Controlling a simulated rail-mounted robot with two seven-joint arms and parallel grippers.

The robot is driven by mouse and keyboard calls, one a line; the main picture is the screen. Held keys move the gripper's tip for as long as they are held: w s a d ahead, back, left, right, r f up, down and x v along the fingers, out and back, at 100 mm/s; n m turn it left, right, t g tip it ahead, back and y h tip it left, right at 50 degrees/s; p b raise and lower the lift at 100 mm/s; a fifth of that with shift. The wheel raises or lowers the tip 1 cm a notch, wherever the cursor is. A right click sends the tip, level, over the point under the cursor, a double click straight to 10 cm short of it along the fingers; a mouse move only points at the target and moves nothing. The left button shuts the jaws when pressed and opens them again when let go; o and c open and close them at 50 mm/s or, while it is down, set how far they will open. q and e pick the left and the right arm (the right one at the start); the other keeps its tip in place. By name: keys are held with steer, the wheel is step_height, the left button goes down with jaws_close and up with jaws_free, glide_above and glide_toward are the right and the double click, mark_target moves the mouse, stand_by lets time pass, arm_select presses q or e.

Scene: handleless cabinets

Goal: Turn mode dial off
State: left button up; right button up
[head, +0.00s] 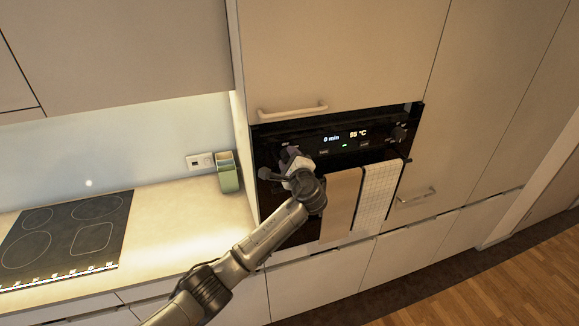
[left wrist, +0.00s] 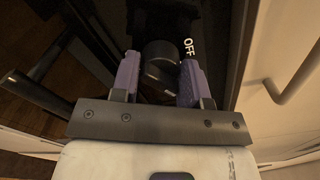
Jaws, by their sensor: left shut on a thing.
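The mode dial (left wrist: 158,60) is a round black knob on the black oven panel (head: 320,137). In the left wrist view it sits between the two purple fingers of my left gripper (left wrist: 157,78), which is shut on it. A white OFF label (left wrist: 189,47) shows just right of the knob, beside the right finger. In the head view my left gripper (head: 288,156) is at the left end of the panel and hides the dial there. The dial's pointer mark cannot be made out. My right gripper is in neither view.
The lit display (head: 345,136) shows "0 min" and a temperature in °C. A second knob (head: 399,132) is at the panel's right end. Two towels (head: 341,205) hang below the panel. A cabinet handle (head: 292,111) is above. A cooktop (head: 67,238) and green container (head: 228,173) are left.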

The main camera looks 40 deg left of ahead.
arm_select(q)
steer(key=n+b, duration=0.7)
steer(key=n, duration=0.1)
steer(key=shift+f+b, duration=0.15)
steer(key=shift+b, duration=0.25)
steer(key=n+b, duration=0.2)
steer(key=shift+n, duration=0.3)
steer(key=shift+r+n+b, duration=0.25)
steer(key=shift+n+b, duration=0.35)
steer(key=shift+b, duration=0.05)
steer(key=o, duration=0.7)
steer(key=shift+o, duration=0.8)
steer(key=b+v, duration=0.2)
steer(key=v, duration=1.2)
